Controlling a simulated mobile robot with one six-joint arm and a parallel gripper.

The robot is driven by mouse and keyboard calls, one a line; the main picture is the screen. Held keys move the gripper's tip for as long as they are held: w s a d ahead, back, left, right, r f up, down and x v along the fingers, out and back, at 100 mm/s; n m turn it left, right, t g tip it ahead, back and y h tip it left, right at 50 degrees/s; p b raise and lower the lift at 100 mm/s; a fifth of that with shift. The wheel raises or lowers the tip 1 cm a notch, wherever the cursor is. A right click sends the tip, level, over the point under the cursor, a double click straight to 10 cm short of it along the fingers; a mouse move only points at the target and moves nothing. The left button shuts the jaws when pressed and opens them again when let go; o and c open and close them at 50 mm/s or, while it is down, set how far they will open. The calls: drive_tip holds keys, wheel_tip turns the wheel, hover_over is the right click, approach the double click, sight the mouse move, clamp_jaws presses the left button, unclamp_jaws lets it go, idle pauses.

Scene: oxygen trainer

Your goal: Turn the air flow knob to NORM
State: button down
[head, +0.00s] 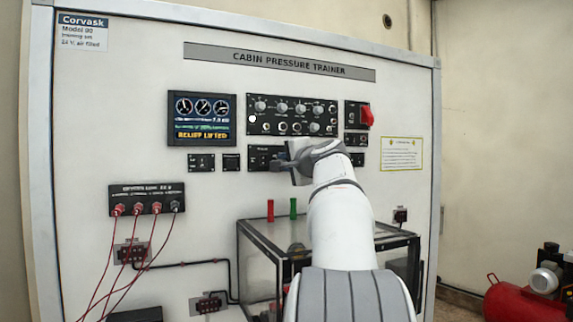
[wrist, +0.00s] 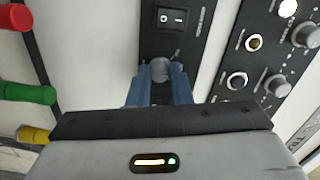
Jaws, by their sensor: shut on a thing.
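A grey round knob (wrist: 160,68) sits on a small black panel in the wrist view. My gripper (wrist: 160,78) has its two blue-grey fingers on either side of this knob and is shut on it. In the head view my gripper (head: 277,164) reaches the small black panel (head: 259,155) below the large control panel, and the arm hides part of it. The knob itself is hidden there. The lettering around it is too small to read, so I cannot tell its setting or confirm its name.
A rocker switch (wrist: 173,18) is on the same panel as the gripped knob. The large control panel (head: 292,115) with several knobs is just above. A display (head: 202,119) reads "RELIEF LIFTED". A red switch (head: 367,116) is to the right. A framed clear box (head: 262,252) stands below.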

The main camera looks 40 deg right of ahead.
drive_tip(key=shift+f, duration=0.1)
drive_tip(key=c, duration=1.3)
unclamp_jaws()
drive_tip(key=b+v, duration=0.2)
drive_tip(key=v, duration=0.5)
drive_tip(key=shift+s+a, duration=0.1)
drive_tip(key=shift+s, duration=0.3)
